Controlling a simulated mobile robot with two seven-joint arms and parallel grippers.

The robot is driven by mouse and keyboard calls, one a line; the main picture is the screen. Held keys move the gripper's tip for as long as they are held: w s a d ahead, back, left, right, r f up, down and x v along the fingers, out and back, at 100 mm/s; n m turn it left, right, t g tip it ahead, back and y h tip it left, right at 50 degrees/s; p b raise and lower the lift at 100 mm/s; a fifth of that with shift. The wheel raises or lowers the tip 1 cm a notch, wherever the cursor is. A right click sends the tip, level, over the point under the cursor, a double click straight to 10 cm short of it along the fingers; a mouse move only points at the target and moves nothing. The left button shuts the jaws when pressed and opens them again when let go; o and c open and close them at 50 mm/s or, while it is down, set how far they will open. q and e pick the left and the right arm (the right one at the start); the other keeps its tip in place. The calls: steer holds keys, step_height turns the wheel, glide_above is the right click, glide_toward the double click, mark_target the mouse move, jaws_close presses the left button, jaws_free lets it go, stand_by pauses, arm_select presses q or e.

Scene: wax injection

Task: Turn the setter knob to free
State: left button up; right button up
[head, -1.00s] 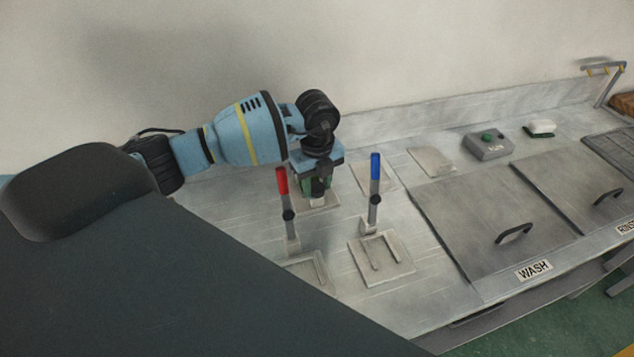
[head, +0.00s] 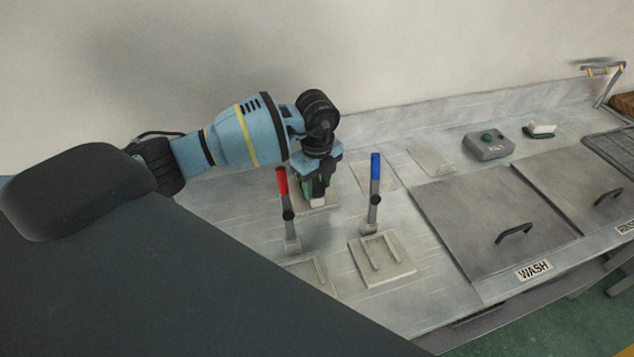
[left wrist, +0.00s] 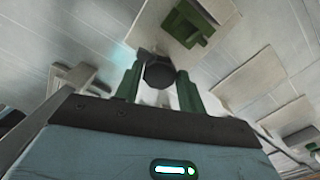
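My left gripper (head: 318,192) points down over a pale plate (head: 327,207) at the back left of the bench, behind the red-topped lever (head: 283,205). In the left wrist view its two green fingers (left wrist: 160,78) stand apart, with a dark round knob (left wrist: 159,70) between their tips. The fingertips appear to touch both sides of the knob. The head view mostly hides this knob behind the gripper, and no setting mark is readable. A green bracket-like piece (left wrist: 188,24) sits on a pale plate near the knob. My right gripper is not in view.
A blue-topped lever (head: 374,190) stands right of the gripper, close to a slotted plate (head: 398,277). Further right are the lidded WASH tank (head: 470,215) and a grey box with a green button (head: 488,146). The wall runs behind the bench.

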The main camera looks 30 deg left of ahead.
mark_target(317, 187)
arm_select(q)
steer(key=o, duration=0.4)
steer(key=shift+r, duration=3.95)
steer(key=shift+f, duration=0.1)
